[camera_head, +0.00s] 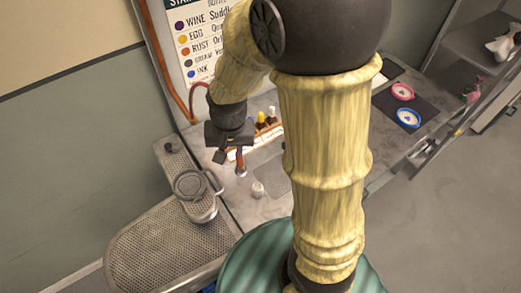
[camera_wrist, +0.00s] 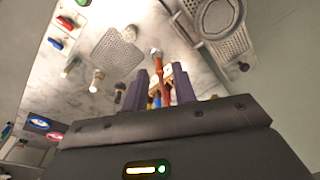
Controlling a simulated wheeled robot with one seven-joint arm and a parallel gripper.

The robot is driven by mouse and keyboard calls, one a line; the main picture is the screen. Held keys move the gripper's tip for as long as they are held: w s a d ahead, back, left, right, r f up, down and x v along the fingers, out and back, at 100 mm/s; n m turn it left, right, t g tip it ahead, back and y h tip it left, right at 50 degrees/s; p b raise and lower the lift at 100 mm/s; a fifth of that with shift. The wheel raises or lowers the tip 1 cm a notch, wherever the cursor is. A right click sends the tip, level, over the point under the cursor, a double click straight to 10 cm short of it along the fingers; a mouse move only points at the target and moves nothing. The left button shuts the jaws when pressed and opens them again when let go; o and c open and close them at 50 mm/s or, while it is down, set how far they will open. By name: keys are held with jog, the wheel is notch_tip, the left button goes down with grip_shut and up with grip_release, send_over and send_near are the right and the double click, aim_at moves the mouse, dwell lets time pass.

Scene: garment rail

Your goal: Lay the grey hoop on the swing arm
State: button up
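The grey hoop (camera_head: 176,187) lies on the narrow perforated swing arm (camera_head: 172,160), left of the worktop in the head view. The hoop (camera_wrist: 203,20) and the swing arm (camera_wrist: 243,50) also show at the top right of the wrist view. My gripper (camera_head: 229,158) hangs above the worktop, to the right of the hoop and apart from it. In the wrist view its two dark fingers (camera_wrist: 159,88) stand apart. Nothing appears held; the coloured items seen between them look to be beyond, on the worktop.
A large perforated board (camera_head: 165,255) lies below the swing arm. A red-handled tool (camera_head: 240,164), a small white bottle (camera_head: 258,189) and several coloured bottles stand near my gripper. A pink ring (camera_head: 402,91) and a blue ring (camera_head: 408,117) lie on dark mats at the right.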

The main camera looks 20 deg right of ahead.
jog(key=s+d+r+n+t, duration=0.1)
jog(key=s+d+r+n, duration=0.1)
jog(key=d, duration=0.5)
jog(key=s+n, duration=0.1)
jog(key=s, duration=0.1)
jog(key=shift+s+d, duration=0.15)
jog(key=shift+s, duration=0.15)
